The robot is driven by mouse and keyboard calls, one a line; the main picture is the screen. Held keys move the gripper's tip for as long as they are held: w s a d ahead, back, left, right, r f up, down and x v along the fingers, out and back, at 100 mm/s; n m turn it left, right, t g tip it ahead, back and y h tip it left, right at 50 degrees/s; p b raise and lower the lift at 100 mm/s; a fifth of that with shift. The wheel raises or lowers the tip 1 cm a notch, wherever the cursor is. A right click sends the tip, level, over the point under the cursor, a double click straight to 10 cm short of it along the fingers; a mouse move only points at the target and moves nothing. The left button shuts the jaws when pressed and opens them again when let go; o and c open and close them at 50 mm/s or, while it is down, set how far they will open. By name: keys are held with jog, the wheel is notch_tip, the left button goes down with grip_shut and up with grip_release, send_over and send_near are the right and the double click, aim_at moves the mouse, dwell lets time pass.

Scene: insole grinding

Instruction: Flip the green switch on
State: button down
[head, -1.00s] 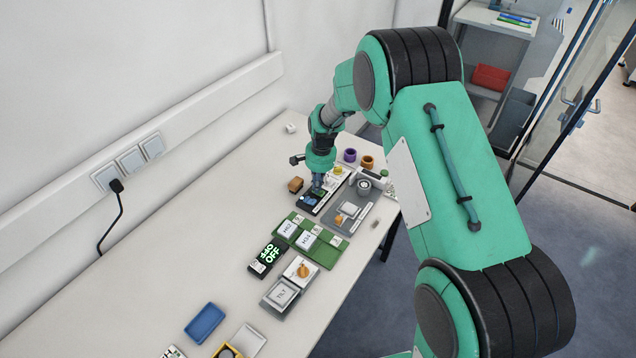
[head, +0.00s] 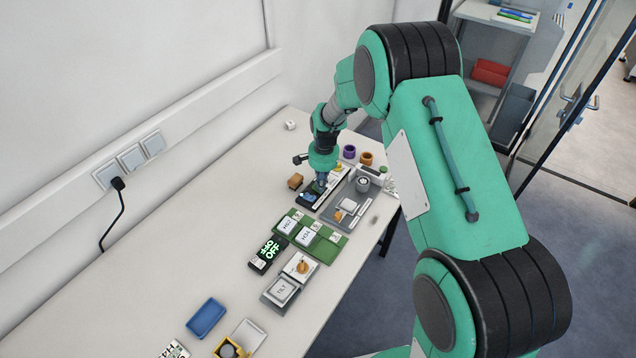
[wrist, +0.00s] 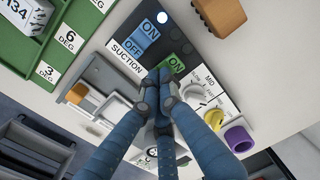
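The control panel (wrist: 193,28) is black with a white label strip reading SUCTION, and it fills the upper middle of the wrist view. The green switch (wrist: 176,65) shows the word ON and sits on this panel, just right of my fingertips. Beside it is a blue switch (wrist: 140,39) marked ON and OFF. My gripper (wrist: 158,76) has its blue fingers brought together at the tips, with nothing visible between them. The tips are right at the green switch and cover part of it; I cannot tell whether they touch. In the head view my gripper (head: 321,181) points down over the panel.
A grey dial (wrist: 198,93), a yellow knob (wrist: 214,118) and a purple ring (wrist: 239,138) lie to the right in the wrist view. A brown block (wrist: 219,14) is near the top. A green tray (head: 328,247) stands nearby.

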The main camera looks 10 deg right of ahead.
jog(key=shift+a+f, duration=0.1)
jog(key=shift+a, duration=0.1)
jog(key=shift+w+r+p, duration=0.1)
jog(key=shift+r+p, duration=0.25)
jog(key=shift+r, duration=0.2)
notch_tip(320, 180, up, 13)
jog(key=s+d+p, duration=0.1)
jog(key=d+p, duration=0.1)
jog(key=p, duration=0.1)
jog(key=shift+s, duration=0.4)
jog(key=shift+w+a+f, duration=0.1)
jog(key=w+a+t+y+b, duration=0.1)
jog(key=b, duration=0.2)
jog(key=shift+r+b, duration=0.3)
jog(key=shift+r, duration=0.1)
